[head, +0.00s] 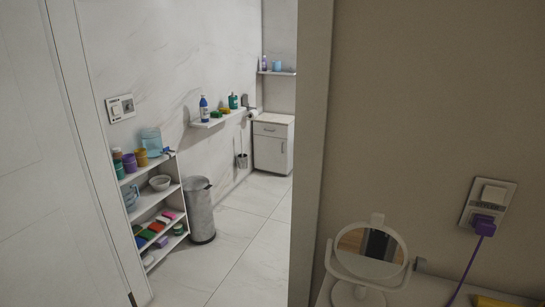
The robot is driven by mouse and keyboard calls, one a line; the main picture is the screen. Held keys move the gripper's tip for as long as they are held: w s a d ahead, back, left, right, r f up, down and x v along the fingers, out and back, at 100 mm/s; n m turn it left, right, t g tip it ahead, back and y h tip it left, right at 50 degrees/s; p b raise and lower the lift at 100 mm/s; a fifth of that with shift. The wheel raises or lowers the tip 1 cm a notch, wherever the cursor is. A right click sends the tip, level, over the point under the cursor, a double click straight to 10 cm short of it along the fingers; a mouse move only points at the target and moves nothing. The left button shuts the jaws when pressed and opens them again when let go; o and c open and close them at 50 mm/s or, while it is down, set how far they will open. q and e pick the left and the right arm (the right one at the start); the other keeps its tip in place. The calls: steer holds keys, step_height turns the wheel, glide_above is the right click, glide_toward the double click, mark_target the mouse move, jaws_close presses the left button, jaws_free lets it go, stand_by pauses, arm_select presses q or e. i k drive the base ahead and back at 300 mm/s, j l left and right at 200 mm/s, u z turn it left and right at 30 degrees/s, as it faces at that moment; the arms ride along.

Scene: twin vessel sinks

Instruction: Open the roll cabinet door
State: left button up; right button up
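A small white cabinet (268,153) stands on the floor at the far end of the room, seen through the doorway. It has a drawer front with a handle on top and a door below with a small handle at its right side. Both look shut. It is the only cabinet in view; I cannot tell for sure that it is the roll cabinet. Neither of my grippers is in view.
A doorway edge (311,150) stands close in front, with a white door (50,170) at left. Beyond are an open shelf (158,198), a grey bin (200,212) and a wall shelf (218,119). Tiled floor (245,240) is clear. A round mirror (368,250) stands near right.

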mark_target(270, 152)
steer(key=i+j, duration=0.15)
steer(key=j, duration=0.2)
steer(key=i+j, duration=0.1)
steer(key=j, duration=0.25)
steer(key=i+j, duration=0.15)
steer(key=j, duration=0.15)
steer(key=i+j, duration=0.15)
steer(key=j, duration=0.2)
steer(key=i+j+z, duration=0.1)
steer(key=i, duration=0.35)
steer(key=i+j+z, duration=0.1)
steer(key=i, duration=0.3)
steer(key=i+j+z, duration=0.1)
steer(key=i+j, duration=0.45)
steer(key=i, duration=0.3)
steer(key=i+z, duration=0.35)
steer(key=i, duration=1.6)
